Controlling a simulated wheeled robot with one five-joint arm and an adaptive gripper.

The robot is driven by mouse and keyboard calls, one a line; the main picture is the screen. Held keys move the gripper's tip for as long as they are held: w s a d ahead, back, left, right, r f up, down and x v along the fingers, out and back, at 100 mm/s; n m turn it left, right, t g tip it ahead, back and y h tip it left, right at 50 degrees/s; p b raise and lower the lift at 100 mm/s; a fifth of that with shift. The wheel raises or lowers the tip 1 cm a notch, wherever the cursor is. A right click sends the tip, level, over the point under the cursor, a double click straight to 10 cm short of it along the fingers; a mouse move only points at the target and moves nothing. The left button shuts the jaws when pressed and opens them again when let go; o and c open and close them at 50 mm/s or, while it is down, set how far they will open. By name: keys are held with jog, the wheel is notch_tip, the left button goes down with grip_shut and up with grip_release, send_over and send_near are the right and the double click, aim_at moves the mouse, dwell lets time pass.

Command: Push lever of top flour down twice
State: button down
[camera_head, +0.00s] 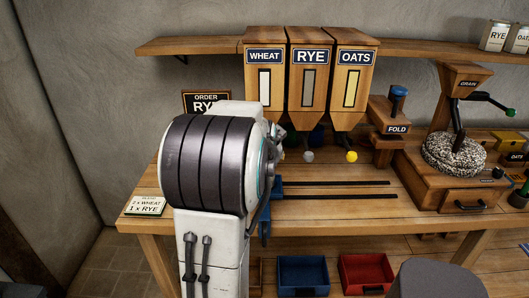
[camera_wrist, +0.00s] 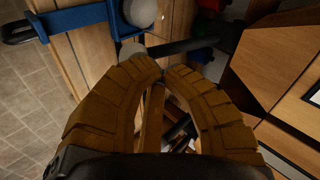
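The order card (camera_head: 147,206) lies at the left of the bench and reads 2 x WHEAT above 1 x RYE. The wheat dispenser (camera_head: 264,57) is leftmost of three on the wall; its lever is hidden behind my arm in the head view. The rye lever knob (camera_head: 308,156) is grey and the oats knob (camera_head: 351,157) yellow. In the wrist view, my gripper (camera_wrist: 164,73) has its fingertips together, with nothing seen between them. A grey lever knob (camera_wrist: 130,50) on a dark rod (camera_wrist: 190,45) is just beyond the tips; I cannot tell whether they touch.
A blue carriage (camera_head: 273,186) sits by two dark rails on the bench. A blue bin (camera_head: 303,275) and a red bin (camera_head: 365,273) stand below. The fold press (camera_head: 395,129) and grain mill (camera_head: 455,145) are to the right.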

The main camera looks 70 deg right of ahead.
jog(key=shift+r, duration=0.15)
dwell(0.3)
jog(key=shift+r+p, duration=2.15)
jog(key=shift+r, duration=0.7)
jog(key=shift+r, duration=0.15)
jog(key=shift+r+p, duration=1.7)
jog(key=shift+r, duration=0.7)
jog(key=shift+f, duration=0.1)
